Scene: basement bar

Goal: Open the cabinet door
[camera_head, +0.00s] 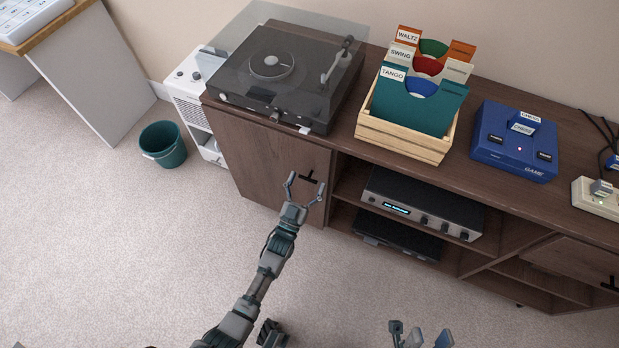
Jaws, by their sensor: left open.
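The wooden cabinet (345,140) stands along the wall. Its left door (250,160) looks closed, with a small black handle (309,177) near its right edge. My right gripper (420,332) is at the bottom edge, fingers apart and empty, away from the cabinet.
A turntable (275,75), a wooden record crate (405,133) and a blue game console (515,143) stand on the cabinet top. A green bin (163,144) and a white unit (190,100) stand left. The carpet in front is clear.

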